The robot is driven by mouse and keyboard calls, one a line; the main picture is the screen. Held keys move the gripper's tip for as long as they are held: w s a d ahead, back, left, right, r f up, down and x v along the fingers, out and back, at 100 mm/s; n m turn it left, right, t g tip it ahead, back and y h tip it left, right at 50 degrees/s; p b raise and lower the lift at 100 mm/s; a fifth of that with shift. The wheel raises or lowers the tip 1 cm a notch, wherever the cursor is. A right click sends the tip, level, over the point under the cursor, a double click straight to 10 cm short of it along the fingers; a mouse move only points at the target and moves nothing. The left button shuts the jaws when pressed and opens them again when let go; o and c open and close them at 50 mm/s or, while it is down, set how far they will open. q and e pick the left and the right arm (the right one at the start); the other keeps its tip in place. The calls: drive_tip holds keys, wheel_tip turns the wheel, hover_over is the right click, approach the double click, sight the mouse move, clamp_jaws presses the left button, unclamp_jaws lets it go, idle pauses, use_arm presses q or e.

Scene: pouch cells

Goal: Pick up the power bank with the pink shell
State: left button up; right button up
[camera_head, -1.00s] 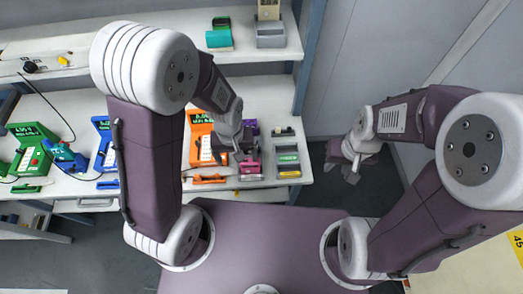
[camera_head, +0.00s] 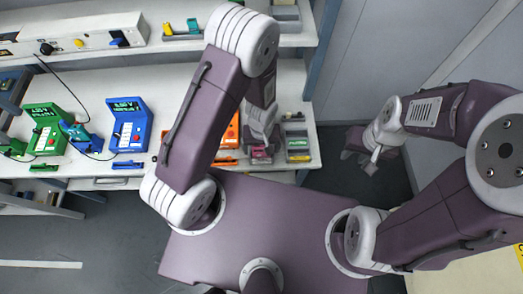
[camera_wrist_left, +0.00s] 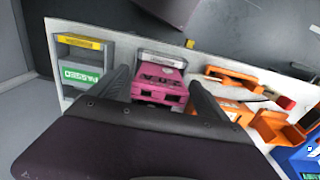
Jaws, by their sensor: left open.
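The pink-shelled power bank (camera_wrist_left: 161,80) lies on the pale shelf in the left wrist view, between the two fingers of my left gripper (camera_wrist_left: 159,84). The fingers are spread, one on each side of it, and I cannot tell whether they touch it. In the head view the pink shell (camera_head: 261,157) shows at the shelf's front edge, partly hidden by my left arm and gripper (camera_head: 261,140). My right gripper (camera_head: 361,154) hangs over the dark floor, away from the shelf; its jaw gap is unclear.
A grey and green unit (camera_head: 298,148) stands right of the pink one. An orange unit (camera_head: 230,138) is on its left, mostly behind my arm. Blue (camera_head: 128,127) and green (camera_head: 46,128) units stand further left. An upper shelf (camera_head: 180,58) runs above.

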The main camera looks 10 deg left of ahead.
use_arm(q)
drive_tip(key=shift+w+f, duration=0.1)
drive_tip(key=shift+f, duration=0.5)
drive_tip(key=c, duration=1.5)
drive_tip(key=shift+r, duration=0.55)
drive_tip(key=r, duration=0.2)
drive_tip(key=d+r, duration=0.1)
drive_tip(key=shift+w+r, duration=0.1)
drive_tip(key=shift+r, duration=0.25)
drive_tip(key=d+r, duration=0.2)
drive_tip(key=d, duration=0.1)
drive_tip(key=d+r+b, duration=0.1)
drive_tip(key=d+r, duration=0.1)
drive_tip(key=d, duration=0.2)
drive_tip(key=d+r, duration=0.2)
drive_tip(key=d, duration=0.1)
drive_tip(key=shift+d+r, duration=0.2)
drive_tip(key=shift+d, duration=0.15)
